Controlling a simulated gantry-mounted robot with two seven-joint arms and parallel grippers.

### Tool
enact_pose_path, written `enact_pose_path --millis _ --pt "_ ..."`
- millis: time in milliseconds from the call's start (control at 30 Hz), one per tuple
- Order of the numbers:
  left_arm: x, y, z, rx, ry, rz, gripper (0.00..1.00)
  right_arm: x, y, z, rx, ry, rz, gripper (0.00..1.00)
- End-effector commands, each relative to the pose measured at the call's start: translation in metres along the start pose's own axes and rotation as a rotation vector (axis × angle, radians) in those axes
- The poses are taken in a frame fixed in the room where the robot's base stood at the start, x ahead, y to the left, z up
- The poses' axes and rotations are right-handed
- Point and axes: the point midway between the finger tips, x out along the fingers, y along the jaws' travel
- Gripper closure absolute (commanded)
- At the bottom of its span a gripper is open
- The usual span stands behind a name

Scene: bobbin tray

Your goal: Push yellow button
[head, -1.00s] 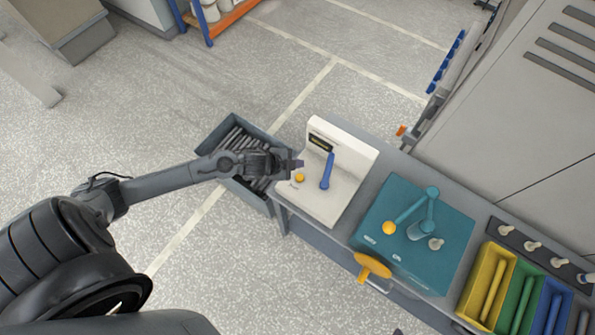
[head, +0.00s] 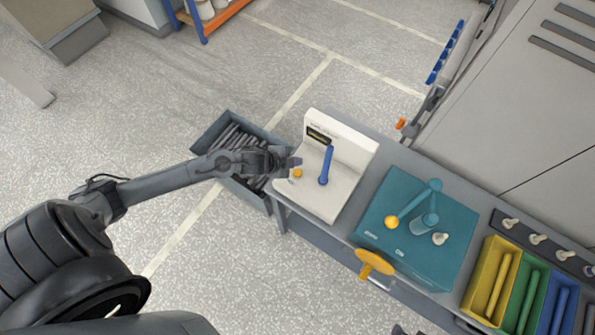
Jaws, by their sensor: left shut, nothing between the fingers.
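The small yellow-orange button (head: 297,173) sits on the left part of the flat base of a white device (head: 338,193), left of its blue lever (head: 326,166). My left gripper (head: 294,161) comes in from the left and is shut with nothing in it. Its tips are just above the button in the picture, very close to it. I cannot tell whether they touch it. My right gripper is not clearly in view.
A grey bin of rods (head: 207,139) lies under my left forearm. Right of the white device is a teal machine (head: 457,228) with a yellow-orange ball knob (head: 391,222). Coloured bins, including a yellow one (head: 479,296), stand at right.

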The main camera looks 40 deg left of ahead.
Motion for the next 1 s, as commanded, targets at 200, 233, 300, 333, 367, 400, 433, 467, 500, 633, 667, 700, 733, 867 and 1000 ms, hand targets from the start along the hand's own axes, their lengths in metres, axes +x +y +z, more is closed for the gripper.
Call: enact_pose_path --millis 200,233,300,333,367,400,433,467,500,633,667,700,733,867,1000 --pt "0.024 0.017 0.017 0.000 0.000 0.000 1.00 0.033 -0.001 0.011 -0.002 -0.001 0.001 0.57" --pt "0.026 0.019 0.019 0.000 0.000 0.000 1.00 0.036 -0.001 0.012 -0.002 -0.001 0.001 0.57" --pt "0.029 0.021 0.022 -0.001 -0.001 0.000 1.00 0.038 -0.001 0.013 -0.004 -0.003 0.002 0.57" --pt "0.031 0.023 0.023 -0.001 -0.001 0.000 1.00 0.040 0.000 0.013 -0.005 -0.003 0.003 0.57" --pt "0.033 0.024 0.024 -0.001 -0.001 0.000 1.00 0.041 0.000 0.014 -0.005 -0.003 0.004 0.57" --pt "0.035 0.025 0.025 0.000 0.000 0.000 1.00 0.043 0.000 0.014 -0.007 -0.003 0.005 0.57" --pt "0.036 0.026 0.026 0.000 0.000 0.000 1.00 0.044 0.000 0.015 -0.008 -0.003 0.005 0.57" --pt "0.037 0.027 0.027 0.000 0.000 0.000 1.00 0.045 0.001 0.015 -0.008 -0.003 0.006 0.57" --pt "0.038 0.027 0.027 0.000 0.000 0.000 1.00 0.045 0.001 0.015 -0.009 -0.004 0.007 0.57" --pt "0.039 0.028 0.028 0.000 0.000 0.000 1.00 0.046 0.001 0.015 -0.010 -0.003 0.007 0.57" --pt "0.039 0.028 0.028 0.000 0.000 0.000 1.00 0.046 0.001 0.015 -0.010 -0.003 0.007 0.57" --pt "0.039 0.028 0.028 0.000 0.000 0.000 1.00 0.045 0.001 0.015 -0.010 -0.003 0.007 0.57" --pt "0.039 0.028 0.028 0.000 0.000 0.000 1.00 0.045 0.001 0.015 -0.010 -0.002 0.007 0.57" --pt "0.039 0.028 0.028 0.000 0.000 0.000 1.00 0.045 0.001 0.015 -0.009 -0.002 0.007 0.57" --pt "0.039 0.028 0.028 0.000 0.000 0.000 1.00 0.045 0.000 0.015 -0.007 -0.001 0.005 0.57"
